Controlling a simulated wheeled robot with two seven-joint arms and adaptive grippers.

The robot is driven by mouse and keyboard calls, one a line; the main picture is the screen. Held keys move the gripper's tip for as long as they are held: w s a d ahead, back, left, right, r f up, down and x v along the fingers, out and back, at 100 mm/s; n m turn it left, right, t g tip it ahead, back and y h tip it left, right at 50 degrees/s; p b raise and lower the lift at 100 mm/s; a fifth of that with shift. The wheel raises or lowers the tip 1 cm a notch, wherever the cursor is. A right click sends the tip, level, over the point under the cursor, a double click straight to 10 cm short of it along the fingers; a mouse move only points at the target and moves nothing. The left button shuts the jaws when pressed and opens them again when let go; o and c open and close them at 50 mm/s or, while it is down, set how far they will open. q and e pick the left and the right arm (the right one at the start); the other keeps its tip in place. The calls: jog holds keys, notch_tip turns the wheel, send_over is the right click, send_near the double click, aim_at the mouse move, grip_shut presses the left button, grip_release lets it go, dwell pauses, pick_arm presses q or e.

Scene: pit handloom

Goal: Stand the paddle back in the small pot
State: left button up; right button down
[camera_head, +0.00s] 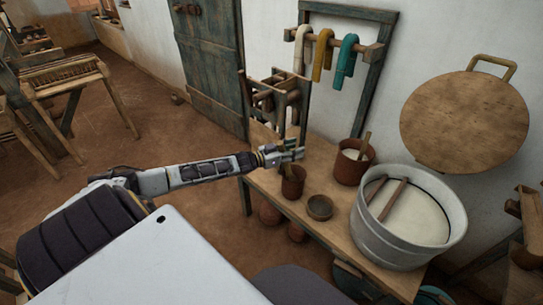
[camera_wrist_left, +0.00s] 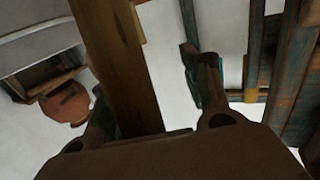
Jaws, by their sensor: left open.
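My left gripper (camera_head: 292,152) reaches in from the left, just above a small brown pot (camera_head: 293,183) on the wooden bench. Its fingers are open. In the left wrist view, a flat brown wooden bar, seemingly the paddle (camera_wrist_left: 112,55), runs between the spread fingers (camera_wrist_left: 155,100), closer to the left one. In the head view a short wooden piece shows at the pot's mouth below the gripper. The gripper hides much of that area, so I cannot tell how deep the paddle sits. My right gripper is not in view.
A larger brown pot (camera_head: 348,171) with a stick stands to the right. A small bowl (camera_head: 320,208) and a metal tub (camera_head: 382,240) of white liquid are nearby. A wooden rack (camera_head: 262,88) stands behind the gripper.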

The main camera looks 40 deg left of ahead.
pick_arm(q)
jog(key=v, duration=1)
jog(key=shift+s, duration=0.3)
dwell(0.9)
jog(key=shift+a, duration=0.2)
dwell(0.5)
